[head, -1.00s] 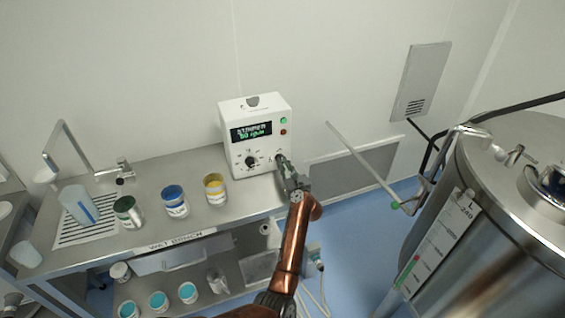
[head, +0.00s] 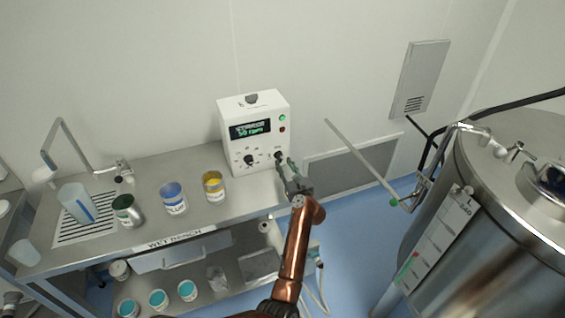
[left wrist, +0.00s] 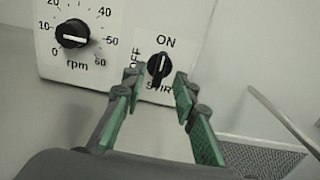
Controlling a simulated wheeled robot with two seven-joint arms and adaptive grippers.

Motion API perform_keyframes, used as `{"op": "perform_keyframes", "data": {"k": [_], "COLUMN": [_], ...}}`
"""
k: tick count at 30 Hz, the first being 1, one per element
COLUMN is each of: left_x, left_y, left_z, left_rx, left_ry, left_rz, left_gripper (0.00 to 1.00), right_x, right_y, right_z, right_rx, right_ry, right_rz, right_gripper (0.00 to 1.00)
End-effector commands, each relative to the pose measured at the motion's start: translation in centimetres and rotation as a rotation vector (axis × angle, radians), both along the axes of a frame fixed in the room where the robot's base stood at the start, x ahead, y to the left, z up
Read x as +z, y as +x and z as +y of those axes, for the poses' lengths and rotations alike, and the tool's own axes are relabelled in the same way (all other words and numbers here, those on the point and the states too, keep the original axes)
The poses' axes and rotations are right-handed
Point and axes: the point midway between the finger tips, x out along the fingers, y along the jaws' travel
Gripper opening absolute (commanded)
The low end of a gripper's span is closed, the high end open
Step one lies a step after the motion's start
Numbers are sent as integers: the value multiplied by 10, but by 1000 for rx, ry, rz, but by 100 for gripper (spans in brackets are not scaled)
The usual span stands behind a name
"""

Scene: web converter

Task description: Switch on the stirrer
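The stirrer control box (head: 257,140) is white and stands at the right end of the bench. Its display reads STIRRER, 50 rpm, and its green lamp (head: 282,118) looks lit. The black STIR switch (left wrist: 159,68) has ON above it and OFF to its left; its handle stands about vertical, in line with ON. It also shows in the head view (head: 279,156). My left gripper (left wrist: 155,88) is open, with a finger to either side below the switch and apart from it. It also shows in the head view (head: 287,168). My right gripper is not in view.
The rpm dial (left wrist: 73,34) is left of the switch. A yellow-banded pot (head: 214,187), a blue one (head: 173,198) and a green one stand on the bench (head: 150,225). A steel tank (head: 490,240) stands at the right. A thin rod (head: 355,155) reaches toward the wall.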

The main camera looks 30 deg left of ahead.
Motion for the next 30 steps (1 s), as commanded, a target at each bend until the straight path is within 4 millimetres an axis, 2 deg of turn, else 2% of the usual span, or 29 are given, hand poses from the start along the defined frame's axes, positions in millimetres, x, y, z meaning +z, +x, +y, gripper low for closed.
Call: {"op": "perform_keyframes", "data": {"k": [3,10,26,30], "left_x": [-1,-1,0,10], "left_y": [-12,-26,-27,-32], "left_z": [-18,-36,-37,-30], "left_rx": [-1,0,0,-20], "left_ry": [-2,0,1,98], "left_rz": [0,1,2,20], "left_gripper": [27,27,27,27], "right_x": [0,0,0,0], "right_y": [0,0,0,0], "right_z": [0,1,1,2], "right_rx": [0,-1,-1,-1], "right_ry": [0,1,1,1], "right_rz": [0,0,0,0], "right_gripper": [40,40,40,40]}}
